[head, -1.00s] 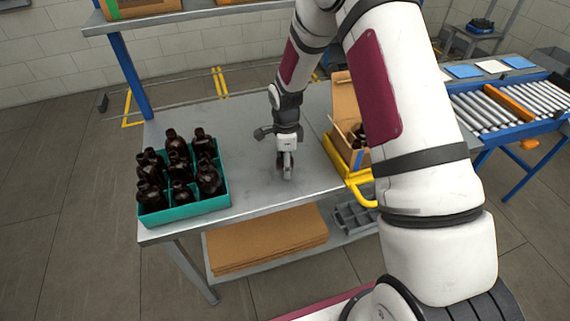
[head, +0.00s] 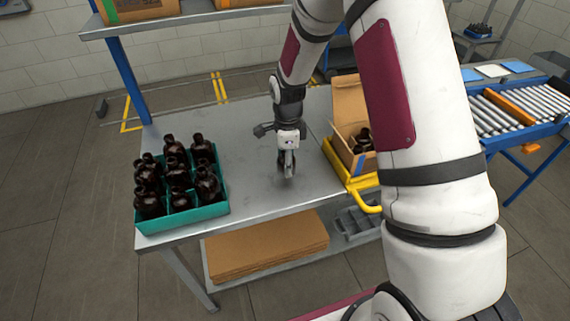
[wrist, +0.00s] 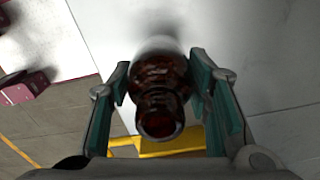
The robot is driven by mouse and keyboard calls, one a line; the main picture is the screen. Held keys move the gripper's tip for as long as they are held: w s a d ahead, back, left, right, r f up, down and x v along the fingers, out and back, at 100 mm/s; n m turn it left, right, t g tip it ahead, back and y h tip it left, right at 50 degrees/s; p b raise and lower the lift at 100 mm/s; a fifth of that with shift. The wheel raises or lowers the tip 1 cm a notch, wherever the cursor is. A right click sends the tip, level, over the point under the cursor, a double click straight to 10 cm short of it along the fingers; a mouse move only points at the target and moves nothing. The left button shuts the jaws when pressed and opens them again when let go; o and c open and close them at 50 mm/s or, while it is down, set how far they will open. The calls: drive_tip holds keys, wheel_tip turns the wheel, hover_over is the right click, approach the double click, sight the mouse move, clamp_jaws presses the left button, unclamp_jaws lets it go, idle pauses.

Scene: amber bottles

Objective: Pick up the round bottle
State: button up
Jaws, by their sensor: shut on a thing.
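A round amber bottle (wrist: 162,88) is between the green-padded fingers of my gripper (wrist: 165,95) in the wrist view, its open mouth facing the camera. My gripper is shut on it. In the head view my gripper (head: 289,168) is above the middle of the metal table (head: 252,172), between the teal crate and the cardboard box. The bottle cannot be made out there. Several dark amber bottles (head: 177,172) stand in the teal crate (head: 190,219) at the left of the table.
An open cardboard box (head: 345,92) with dark bottles inside sits at the right in a yellow frame (head: 366,183). A roller conveyor (head: 508,110) stands farther right. A shelf (head: 190,18) crosses behind. The table between crate and box is clear.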

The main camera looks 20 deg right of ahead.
drive_tip(key=s+r, duration=0.1)
drive_tip(key=s, duration=1.4)
drive_tip(key=shift+d+r, duration=0.15)
drive_tip(key=shift+d, duration=0.1)
drive_tip(key=shift+w, duration=0.15)
